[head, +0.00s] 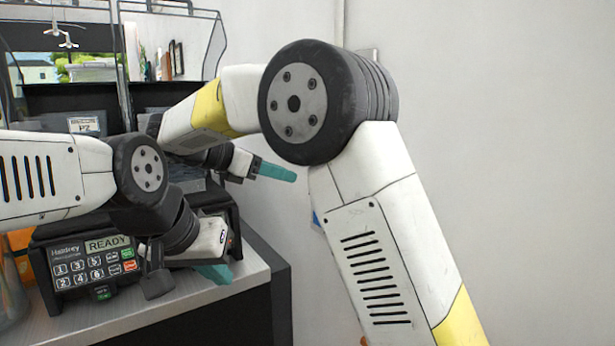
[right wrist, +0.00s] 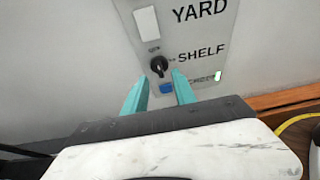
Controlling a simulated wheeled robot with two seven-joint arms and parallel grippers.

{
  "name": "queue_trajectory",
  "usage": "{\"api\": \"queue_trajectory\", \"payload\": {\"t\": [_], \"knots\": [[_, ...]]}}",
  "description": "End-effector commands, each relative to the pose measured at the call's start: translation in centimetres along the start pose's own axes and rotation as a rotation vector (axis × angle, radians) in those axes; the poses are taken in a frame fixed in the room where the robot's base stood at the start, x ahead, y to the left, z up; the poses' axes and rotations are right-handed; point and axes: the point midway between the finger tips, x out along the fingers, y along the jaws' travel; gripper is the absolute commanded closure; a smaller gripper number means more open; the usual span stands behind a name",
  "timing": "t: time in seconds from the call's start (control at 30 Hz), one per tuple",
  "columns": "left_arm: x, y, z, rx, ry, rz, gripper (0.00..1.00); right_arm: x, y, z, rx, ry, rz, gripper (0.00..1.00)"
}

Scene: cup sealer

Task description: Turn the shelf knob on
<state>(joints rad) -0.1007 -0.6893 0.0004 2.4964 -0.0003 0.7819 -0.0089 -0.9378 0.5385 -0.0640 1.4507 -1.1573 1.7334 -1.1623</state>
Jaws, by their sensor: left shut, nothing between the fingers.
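The shelf knob (right wrist: 158,66) is a small black rotary knob on a grey wall panel (right wrist: 205,50), just left of the word SHELF. My right gripper (right wrist: 157,82) has its two teal fingers apart, with the knob showing between and just beyond their tips; I cannot tell whether they touch it. In the head view my right gripper (head: 276,172) points right toward the wall, and the knob is hidden there. My left gripper (head: 216,272) is shut and empty, low beside the keypad machine.
The panel also carries the word YARD, a pale switch (right wrist: 147,23), a blue part (right wrist: 166,88) and a lit green strip (right wrist: 218,76). A keypad machine (head: 95,262) reading READY stands on the counter (head: 165,312). The white wall (head: 500,120) at right is bare.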

Motion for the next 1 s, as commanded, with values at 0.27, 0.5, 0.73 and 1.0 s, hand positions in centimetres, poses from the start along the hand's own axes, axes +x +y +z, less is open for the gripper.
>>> {"api": "queue_trajectory", "payload": {"t": [0.27,0.5,0.73,1.0], "knots": [[-0.2,0.0,0.6,-0.012,-0.013,0.000,1.00,2.4,0.2,0.1,-0.012,-0.015,-0.001,0.67],[-0.2,0.0,0.6,-0.011,-0.012,0.000,1.00,6.1,0.2,0.1,-0.011,-0.014,0.000,0.67],[-0.2,0.0,0.6,-0.010,-0.011,0.000,1.00,7.5,0.2,0.1,-0.010,-0.012,0.001,0.67],[-0.2,0.0,0.5,-0.010,-0.011,0.000,1.00,7.5,0.2,0.1,-0.010,-0.012,0.002,0.77]]}}
